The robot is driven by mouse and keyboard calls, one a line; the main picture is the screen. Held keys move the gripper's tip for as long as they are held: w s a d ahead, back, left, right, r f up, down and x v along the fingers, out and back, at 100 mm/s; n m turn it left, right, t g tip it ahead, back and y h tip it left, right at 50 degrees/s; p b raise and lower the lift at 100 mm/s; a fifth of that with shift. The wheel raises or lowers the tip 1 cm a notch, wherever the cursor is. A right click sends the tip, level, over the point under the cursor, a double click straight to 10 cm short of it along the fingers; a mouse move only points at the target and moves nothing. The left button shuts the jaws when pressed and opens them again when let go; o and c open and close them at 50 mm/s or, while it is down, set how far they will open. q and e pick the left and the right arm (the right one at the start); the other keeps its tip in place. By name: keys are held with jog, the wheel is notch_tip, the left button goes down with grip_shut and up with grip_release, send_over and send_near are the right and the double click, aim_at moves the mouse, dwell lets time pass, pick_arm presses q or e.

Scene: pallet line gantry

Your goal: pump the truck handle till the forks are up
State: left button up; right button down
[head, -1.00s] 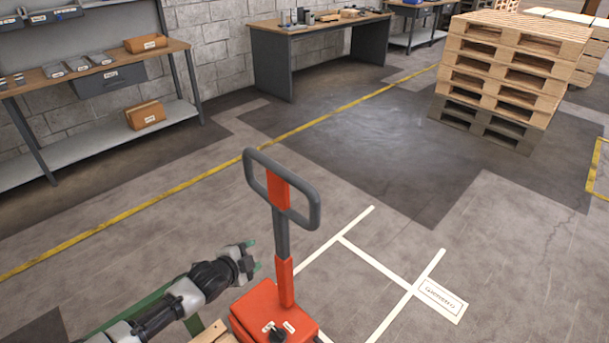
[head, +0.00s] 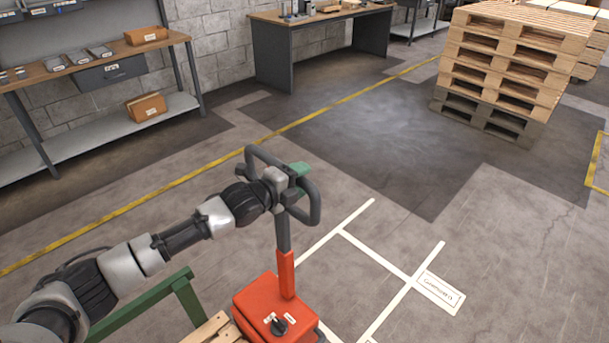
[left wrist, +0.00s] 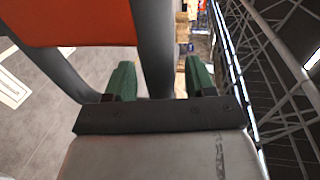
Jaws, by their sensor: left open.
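The pallet truck's handle (head: 314,208) is a dark grey loop on an upright post, with a red lower sleeve, above the red truck body (head: 262,303). My left gripper (head: 299,177) is at the loop, its green fingertips by the upper part. In the left wrist view a dark bar of the handle (left wrist: 155,45) runs between my two open green fingers (left wrist: 160,78); they are not closed on it. A red panel of the handle fills the top left there. The forks are not visible. My right gripper is not in view.
Pale wood (head: 213,329) lies beside the truck body, with a green bar (head: 140,306) near it. White floor lines (head: 375,250) mark the floor at right. A pallet stack (head: 512,75), a workbench (head: 318,22) and a shelf (head: 95,128) stand farther back. The floor between is clear.

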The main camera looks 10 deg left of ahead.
pick_arm(q)
jog(key=shift+x, duration=1)
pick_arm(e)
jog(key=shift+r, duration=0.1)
